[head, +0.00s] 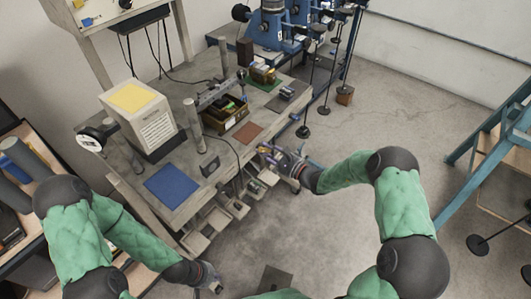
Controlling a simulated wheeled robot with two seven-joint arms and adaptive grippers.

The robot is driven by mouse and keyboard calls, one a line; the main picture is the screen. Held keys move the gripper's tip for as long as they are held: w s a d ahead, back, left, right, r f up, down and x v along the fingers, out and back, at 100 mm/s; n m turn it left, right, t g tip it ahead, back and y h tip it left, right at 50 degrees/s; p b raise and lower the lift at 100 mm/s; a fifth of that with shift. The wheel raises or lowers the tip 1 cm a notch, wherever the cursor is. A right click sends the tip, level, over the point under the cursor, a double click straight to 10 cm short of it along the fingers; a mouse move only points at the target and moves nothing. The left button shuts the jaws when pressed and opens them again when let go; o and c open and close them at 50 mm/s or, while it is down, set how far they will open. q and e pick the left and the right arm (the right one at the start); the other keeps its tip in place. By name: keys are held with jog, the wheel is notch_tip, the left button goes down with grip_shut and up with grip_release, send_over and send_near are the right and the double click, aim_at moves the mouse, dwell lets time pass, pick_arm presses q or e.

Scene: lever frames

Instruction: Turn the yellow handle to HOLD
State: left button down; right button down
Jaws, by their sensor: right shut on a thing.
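My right gripper (270,154) is at the right front edge of the workbench, shut on a small part there. A little yellow and purple shows at its fingertips; this looks like the yellow handle, mostly hidden by the fingers. Its angle and any HOLD mark are too small to make out. My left gripper (214,284) hangs low near the bottom of the view, over the floor and apart from the bench. Its fingers are too small and dark to tell open from shut.
The workbench (215,172) carries a white box with a yellow top (148,118), a blue mat (172,187), a brown bin (222,117) and upright posts. Small trays (216,219) jut from its front. Blue machines (270,27) stand behind. A blue frame (462,160) stands right; floor between is clear.

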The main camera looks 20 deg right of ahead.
jog(key=shift+s+a+f, duration=0.1)
jog(key=shift+f, duration=0.1)
dwell(0.3)
jog(key=c, duration=1)
grip_release()
jog(key=shift+c, duration=0.2)
jog(key=shift+r, duration=0.1)
jog(key=v, duration=1.2)
